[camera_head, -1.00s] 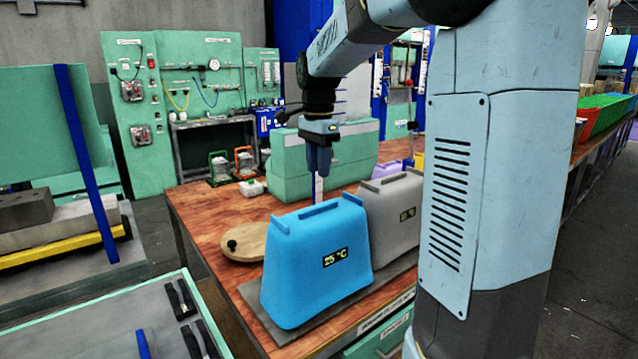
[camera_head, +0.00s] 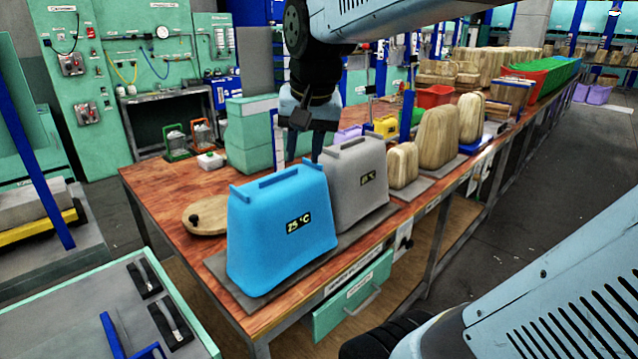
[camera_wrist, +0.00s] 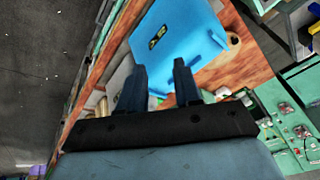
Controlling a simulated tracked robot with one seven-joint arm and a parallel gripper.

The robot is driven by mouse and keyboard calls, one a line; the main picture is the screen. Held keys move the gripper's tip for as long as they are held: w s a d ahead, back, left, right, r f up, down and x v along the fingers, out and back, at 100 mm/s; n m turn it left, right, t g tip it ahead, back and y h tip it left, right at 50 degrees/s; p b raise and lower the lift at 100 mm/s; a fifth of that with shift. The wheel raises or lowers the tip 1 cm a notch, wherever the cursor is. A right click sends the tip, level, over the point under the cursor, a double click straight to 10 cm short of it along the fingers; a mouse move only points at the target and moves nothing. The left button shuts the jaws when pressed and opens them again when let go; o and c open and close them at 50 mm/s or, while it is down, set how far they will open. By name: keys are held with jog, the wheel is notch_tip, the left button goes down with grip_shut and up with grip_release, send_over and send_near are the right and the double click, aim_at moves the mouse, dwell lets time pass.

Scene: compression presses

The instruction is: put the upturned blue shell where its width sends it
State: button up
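The blue shell (camera_head: 270,250) stands on a dark grey mat (camera_head: 240,296) at the near end of the wooden bench, wide end down, with a "25 °C" display on its front. Beside it to the right stands a similar grey shell (camera_head: 372,160) with its own display. My gripper (camera_head: 312,150) hangs fingers down behind the two shells, partly hidden by the grey one. In the wrist view my gripper's (camera_wrist: 160,85) two fingers are spread with nothing held between them, and the blue shell (camera_wrist: 180,38) lies beyond the fingertips.
A round wooden board with a black knob (camera_head: 205,216) lies left of the blue shell. Several wooden shell shapes (camera_head: 440,138) stand farther right along the bench. A green block (camera_head: 250,135) stands behind. A green tray table (camera_head: 110,325) is at the front left; dark floor is right.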

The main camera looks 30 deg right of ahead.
jog(key=s+f+n+t, duration=0.1)
jog(key=s+f+n, duration=0.2)
jog(key=s, duration=0.4)
jog(key=shift+s+f+n+t, duration=0.25)
jog(key=shift+f+n+t, duration=0.15)
jog(key=shift+n, duration=0.5)
